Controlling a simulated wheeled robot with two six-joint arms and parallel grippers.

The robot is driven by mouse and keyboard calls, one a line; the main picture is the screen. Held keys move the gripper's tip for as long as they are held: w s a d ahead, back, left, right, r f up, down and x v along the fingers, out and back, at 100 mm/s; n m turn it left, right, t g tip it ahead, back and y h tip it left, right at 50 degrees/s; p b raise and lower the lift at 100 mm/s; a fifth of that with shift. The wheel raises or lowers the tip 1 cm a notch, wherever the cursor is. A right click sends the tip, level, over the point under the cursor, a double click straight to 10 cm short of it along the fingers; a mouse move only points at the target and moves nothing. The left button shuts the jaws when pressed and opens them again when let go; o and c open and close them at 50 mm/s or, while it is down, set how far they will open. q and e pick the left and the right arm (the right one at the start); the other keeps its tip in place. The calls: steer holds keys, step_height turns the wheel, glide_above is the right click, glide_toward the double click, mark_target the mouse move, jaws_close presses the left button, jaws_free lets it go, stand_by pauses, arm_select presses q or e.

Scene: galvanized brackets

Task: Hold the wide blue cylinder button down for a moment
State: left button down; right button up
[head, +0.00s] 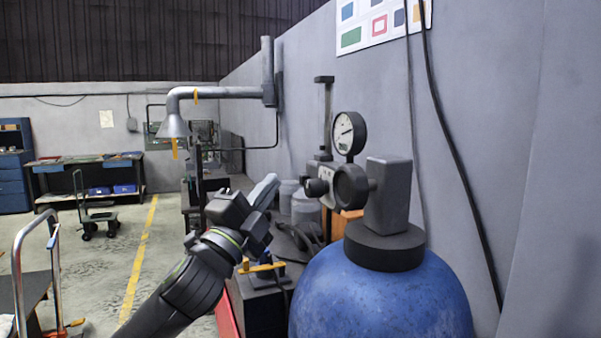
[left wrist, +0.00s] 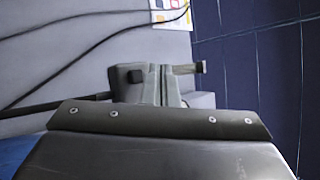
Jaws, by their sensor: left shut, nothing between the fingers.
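The wide blue cylinder (head: 380,300) stands at the lower right of the head view, with a dark collar (head: 385,246) and an upright grey block (head: 388,195) on top. Blue cylinder surface (left wrist: 14,152) shows at the lower left there. My right gripper is not in view.
A round gauge (head: 349,133) stands above the knob-like part. The grey wall (head: 480,120) with hanging cables is close on the right. A dark bench-like unit (head: 262,305) with a yellow-handled part lies below my left gripper. The floor at the left has open room beside a cart (head: 97,215).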

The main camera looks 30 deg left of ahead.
arm_select(q)
steer(key=shift+w+d+p, duration=0.45)
steer(key=shift+w+d, duration=0.3)
steer(key=shift+w, duration=0.1)
stand_by(1.6)
steer(key=shift+w+d, duration=0.3)
steer(key=shift+w+d+p, duration=0.3)
steer(key=shift+w+p, duration=0.1)
stand_by(0.9)
stand_by(1.5)
steer(key=shift+s+a, duration=0.6)
steer(key=shift+s, duration=0.15)
steer(key=shift+s+a+b, duration=0.9)
steer(key=shift+s+a, duration=0.7)
steer(key=shift+s, duration=0.25)
